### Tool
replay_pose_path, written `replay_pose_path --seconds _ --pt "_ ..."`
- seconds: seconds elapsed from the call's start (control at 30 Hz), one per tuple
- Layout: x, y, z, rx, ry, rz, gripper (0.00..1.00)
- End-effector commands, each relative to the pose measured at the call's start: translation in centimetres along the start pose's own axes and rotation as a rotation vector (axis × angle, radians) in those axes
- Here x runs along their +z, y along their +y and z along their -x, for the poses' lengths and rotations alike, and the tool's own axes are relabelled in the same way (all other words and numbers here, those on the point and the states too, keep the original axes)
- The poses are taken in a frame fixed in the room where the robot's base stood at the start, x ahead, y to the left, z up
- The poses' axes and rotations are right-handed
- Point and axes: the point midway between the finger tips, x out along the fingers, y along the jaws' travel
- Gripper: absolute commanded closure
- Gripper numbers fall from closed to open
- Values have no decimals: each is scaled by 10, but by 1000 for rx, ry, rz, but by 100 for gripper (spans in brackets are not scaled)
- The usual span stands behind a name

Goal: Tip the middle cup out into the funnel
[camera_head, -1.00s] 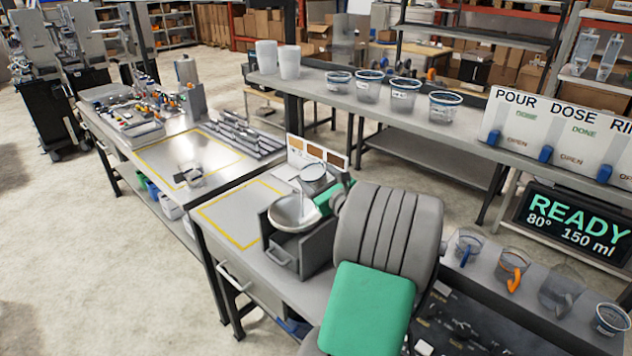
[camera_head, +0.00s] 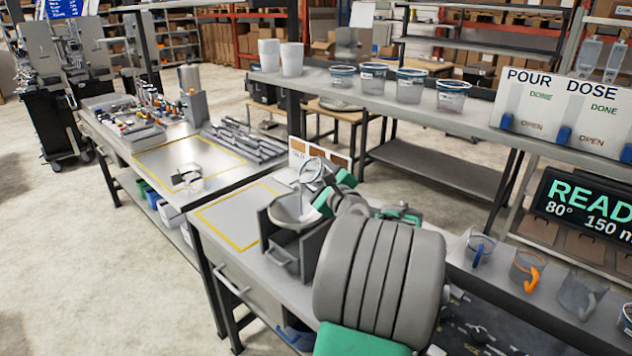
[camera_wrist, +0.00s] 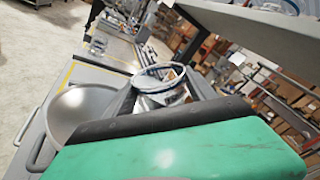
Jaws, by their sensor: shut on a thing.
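My gripper (camera_head: 334,193), with green fingers, is shut on a clear cup (camera_head: 313,171) over the funnel. The cup looks tilted toward the funnel, and the gripper partly hides it. The funnel (camera_head: 288,213) is a grey metal bowl set in a dark box stand on the bench. A pale streak shows between cup and funnel; I cannot tell whether it is pouring contents. In the wrist view the cup's rim (camera_wrist: 160,70) shows beyond a green finger, with the funnel bowl (camera_wrist: 80,108) to its left. The cup's contents are not clear.
Several blue-rimmed tubs (camera_head: 410,85) and white cups (camera_head: 291,60) stand on the shelf behind. Handled cups, one with an orange handle (camera_head: 528,272), stand at right. The yellow-outlined bench area (camera_head: 232,217) left of the funnel is clear. A READY display (camera_head: 590,210) stands at right.

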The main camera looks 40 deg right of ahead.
Motion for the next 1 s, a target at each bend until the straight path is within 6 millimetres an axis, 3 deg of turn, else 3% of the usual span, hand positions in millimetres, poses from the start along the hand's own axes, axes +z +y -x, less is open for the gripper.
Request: replay_pose_path --seconds 1.0 --pt "6 23 0 -27 -1 498 85"
